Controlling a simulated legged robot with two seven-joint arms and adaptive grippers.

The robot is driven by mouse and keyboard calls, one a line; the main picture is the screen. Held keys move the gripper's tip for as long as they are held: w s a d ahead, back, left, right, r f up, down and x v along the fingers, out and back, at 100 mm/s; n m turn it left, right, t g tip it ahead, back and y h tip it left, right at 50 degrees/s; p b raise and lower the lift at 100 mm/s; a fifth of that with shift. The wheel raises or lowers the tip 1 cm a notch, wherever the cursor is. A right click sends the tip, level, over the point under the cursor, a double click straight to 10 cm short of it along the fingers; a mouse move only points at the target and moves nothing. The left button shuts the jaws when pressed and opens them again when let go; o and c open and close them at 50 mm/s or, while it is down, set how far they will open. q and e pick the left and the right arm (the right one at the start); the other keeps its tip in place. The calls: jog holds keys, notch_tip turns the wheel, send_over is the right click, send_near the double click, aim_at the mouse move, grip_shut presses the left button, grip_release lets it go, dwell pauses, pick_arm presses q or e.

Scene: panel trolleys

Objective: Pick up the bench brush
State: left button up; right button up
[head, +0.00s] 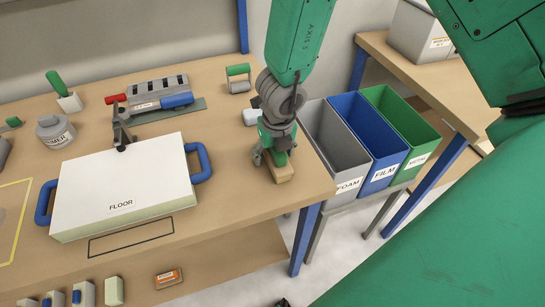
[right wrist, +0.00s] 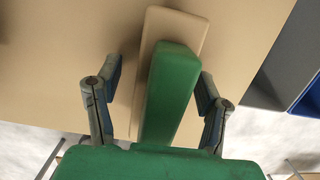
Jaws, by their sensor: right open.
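The bench brush (head: 283,174), a beige block with a green handle, lies near the right front corner of the workbench. My right gripper (head: 274,155) is directly over it, pointing down, and partly hides it. In the right wrist view the brush's green handle (right wrist: 171,90) lies between the two fingers of the open right gripper (right wrist: 157,100). Whether a finger touches the block cannot be told. My left gripper is not in view.
A white panel marked FLOOR (head: 120,185) with blue handles lies left on the workbench (head: 230,200). Grey (head: 335,140), blue (head: 368,140) and green (head: 402,125) bins stand close right of the bench edge. A small white object (head: 250,117) sits just behind the gripper.

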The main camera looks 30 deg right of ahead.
jog(key=shift+d+f, duration=0.1)
jog(key=shift+d, duration=0.35)
jog(key=shift+c, duration=1.3)
jog(key=shift+a, duration=0.1)
jog(key=c, duration=0.6)
jog(key=shift+a, duration=0.25)
grip_shut()
jog(key=shift+a+r, duration=0.2)
jog(key=shift+a, duration=0.35)
jog(key=shift+d+r+p, duration=0.3)
jog(key=r+p, duration=0.1)
jog(key=r, duration=0.1)
jog(key=r+p, duration=0.1)
jog(key=r, duration=0.1)
jog(key=d+r+p, duration=0.1)
jog(key=r, duration=0.1)
jog(key=shift+r, duration=0.1)
pick_arm(q)
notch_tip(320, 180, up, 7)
jog(key=p, duration=0.3)
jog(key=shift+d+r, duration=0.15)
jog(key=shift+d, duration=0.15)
pick_arm(e)
notch_tip(320, 180, up, 21)
jog(key=shift+a, duration=0.35)
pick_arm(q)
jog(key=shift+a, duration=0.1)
pick_arm(e)
jog(key=shift+a, duration=0.1)
